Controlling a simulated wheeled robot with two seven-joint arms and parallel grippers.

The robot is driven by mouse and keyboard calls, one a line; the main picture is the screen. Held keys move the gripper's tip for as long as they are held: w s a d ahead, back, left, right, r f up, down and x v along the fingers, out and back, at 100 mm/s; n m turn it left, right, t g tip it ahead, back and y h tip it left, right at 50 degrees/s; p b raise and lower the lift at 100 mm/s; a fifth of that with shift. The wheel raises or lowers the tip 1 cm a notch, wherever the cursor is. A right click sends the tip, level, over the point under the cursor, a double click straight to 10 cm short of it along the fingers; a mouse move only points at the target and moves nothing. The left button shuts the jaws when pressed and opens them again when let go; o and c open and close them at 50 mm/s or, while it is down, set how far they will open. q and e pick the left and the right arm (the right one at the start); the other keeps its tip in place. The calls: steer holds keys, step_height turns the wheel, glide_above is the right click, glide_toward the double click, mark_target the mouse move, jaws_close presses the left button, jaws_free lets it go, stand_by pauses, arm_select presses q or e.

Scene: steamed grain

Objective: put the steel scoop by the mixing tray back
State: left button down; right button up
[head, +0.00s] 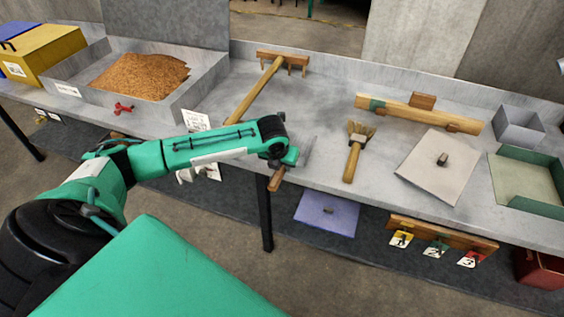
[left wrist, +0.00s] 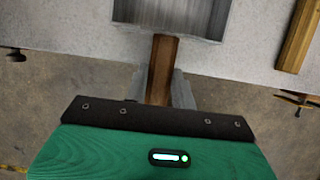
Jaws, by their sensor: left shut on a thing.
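My left gripper (head: 286,162) is over the front edge of the grey bench. It is shut on the brown wooden handle of the steel scoop (head: 307,150). In the left wrist view the handle (left wrist: 162,62) stands between the two fingers (left wrist: 162,88), and the scoop's grey metal pan (left wrist: 172,20) points away over the bench. I cannot tell whether the pan touches the bench top. The mixing tray (head: 75,88), with brown grain in it, is at the back left of the bench. My right gripper is out of view.
A wooden rake (head: 258,88) lies behind my gripper. A brush (head: 354,150), a pale square lid (head: 440,165) and a green-rimmed tray (head: 525,178) are to the right. A white label card (head: 194,121) stands near the mixing tray. Bench surface between rake and brush is clear.

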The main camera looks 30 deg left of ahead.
arm_select(q)
steer(key=shift+f, duration=0.2)
stand_by(0.4)
steer(key=c, duration=1.1)
jaws_free()
steer(key=shift+f, duration=0.1)
